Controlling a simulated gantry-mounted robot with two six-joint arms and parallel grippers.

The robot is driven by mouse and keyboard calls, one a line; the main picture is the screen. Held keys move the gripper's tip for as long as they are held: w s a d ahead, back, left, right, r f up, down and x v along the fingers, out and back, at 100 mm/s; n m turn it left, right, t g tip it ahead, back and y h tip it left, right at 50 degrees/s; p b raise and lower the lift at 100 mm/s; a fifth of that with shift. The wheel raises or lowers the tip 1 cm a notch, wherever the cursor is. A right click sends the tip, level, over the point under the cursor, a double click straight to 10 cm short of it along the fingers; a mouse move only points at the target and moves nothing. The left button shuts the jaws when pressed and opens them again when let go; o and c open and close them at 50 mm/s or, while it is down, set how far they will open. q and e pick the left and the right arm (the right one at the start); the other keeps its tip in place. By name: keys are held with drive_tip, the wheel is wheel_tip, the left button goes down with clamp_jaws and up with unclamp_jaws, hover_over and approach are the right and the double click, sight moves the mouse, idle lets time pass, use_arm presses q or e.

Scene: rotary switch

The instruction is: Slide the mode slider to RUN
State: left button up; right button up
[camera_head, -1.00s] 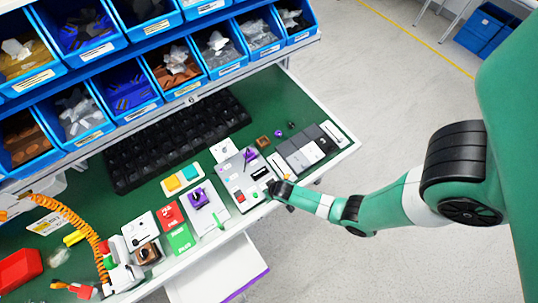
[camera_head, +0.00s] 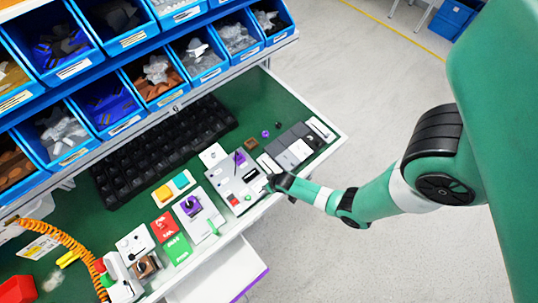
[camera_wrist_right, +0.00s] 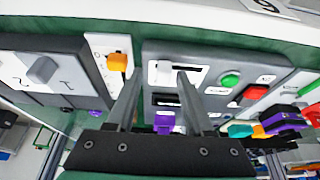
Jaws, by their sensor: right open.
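A grey control panel (camera_head: 227,180) lies on the green work surface near its front edge, with a purple knob (camera_head: 240,158) on it. In the right wrist view the panel (camera_wrist_right: 215,52) has a white slot with a small white slider knob (camera_wrist_right: 164,68), apparently the mode slider. Its labels are too small to read. My right gripper (camera_head: 269,183) is at the panel's right front edge. In its wrist view the two fingers (camera_wrist_right: 158,76) are open, one on each side of the white knob. Contact cannot be told. My left gripper is not in view.
A green button (camera_wrist_right: 229,80) and a red rocker (camera_wrist_right: 254,95) sit beside the slot. A plate with an orange knob (camera_wrist_right: 117,62) is at the left. Other switch plates (camera_head: 195,212) line the surface. A black grid tray (camera_head: 165,150) and blue bins (camera_head: 110,105) stand behind.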

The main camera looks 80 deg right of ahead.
drive_tip(key=p+v, duration=0.6)
drive_tip(key=v, duration=0.5)
drive_tip(key=shift+s+r, duration=0.2)
drive_tip(key=shift+r, duration=0.1)
drive_tip(key=shift+a, duration=0.1)
